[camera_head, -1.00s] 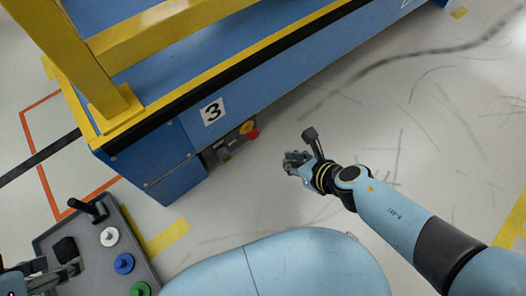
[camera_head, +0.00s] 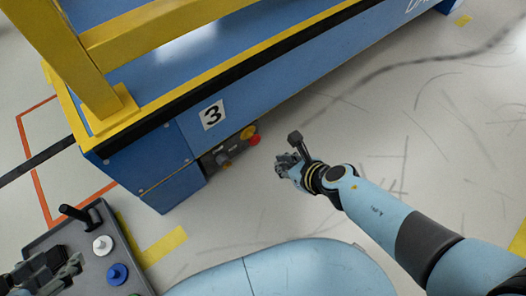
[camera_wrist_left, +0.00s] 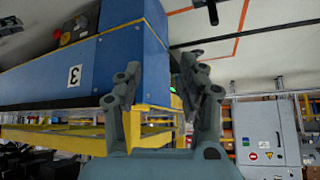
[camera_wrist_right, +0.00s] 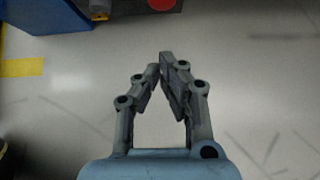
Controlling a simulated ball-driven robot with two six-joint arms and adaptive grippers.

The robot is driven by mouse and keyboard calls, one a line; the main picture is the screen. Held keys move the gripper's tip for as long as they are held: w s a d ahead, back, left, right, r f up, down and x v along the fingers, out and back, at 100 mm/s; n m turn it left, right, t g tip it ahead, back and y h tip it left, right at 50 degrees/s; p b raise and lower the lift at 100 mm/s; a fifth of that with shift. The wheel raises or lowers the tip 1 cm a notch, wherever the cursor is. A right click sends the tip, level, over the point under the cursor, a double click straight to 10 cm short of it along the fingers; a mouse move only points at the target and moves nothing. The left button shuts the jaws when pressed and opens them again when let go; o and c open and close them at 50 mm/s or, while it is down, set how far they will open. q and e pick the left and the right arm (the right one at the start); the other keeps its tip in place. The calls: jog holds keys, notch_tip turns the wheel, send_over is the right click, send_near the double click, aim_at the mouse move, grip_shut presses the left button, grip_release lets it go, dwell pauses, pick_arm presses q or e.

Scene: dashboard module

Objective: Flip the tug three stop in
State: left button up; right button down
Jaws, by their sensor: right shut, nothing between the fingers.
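Tug three is the blue vehicle with a number 3 label (camera_head: 213,115) on its side; the label also shows upside down in the left wrist view (camera_wrist_left: 74,76). Low on that side is a recessed grey panel (camera_head: 222,155) with a red button (camera_head: 255,140) and a yellow round part (camera_head: 248,131). The red button shows at the top edge of the right wrist view (camera_wrist_right: 162,4), partly cut off. My right gripper (camera_head: 284,163) is shut and empty, right of the panel and apart from it. My left gripper (camera_head: 60,272) is open and empty at the lower left.
A grey control box (camera_head: 85,235) with a black lever, a white knob (camera_head: 102,245) and a blue knob (camera_head: 117,272) is at the lower left, near my left gripper. Yellow rails (camera_head: 165,30) top the tug. The floor right of the tug is clear.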

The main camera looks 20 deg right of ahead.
aim_at(253, 138)
pick_arm(q)
jog(key=shift+s+d+f+t+b, duration=0.1)
jog(key=shift+s+f+t+b, duration=0.2)
jog(key=shift+t+b, duration=0.4)
jog(key=shift+s+d+f+t+b, duration=0.15)
jog(key=shift+f+t+b, duration=0.3)
jog(key=shift+t, duration=0.45)
jog(key=shift+s+d+f+t+b, duration=0.1)
jog(key=shift+s+f+t+b, duration=0.1)
jog(key=shift+f+t+b, duration=0.45)
pick_arm(e)
jog(key=w+a+f, duration=0.2)
jog(key=w+f, duration=0.2)
jog(key=w, duration=0.3)
jog(key=shift+w+a, duration=0.3)
jog(key=shift+a, duration=0.1)
pick_arm(q)
jog(key=shift+r, duration=0.3)
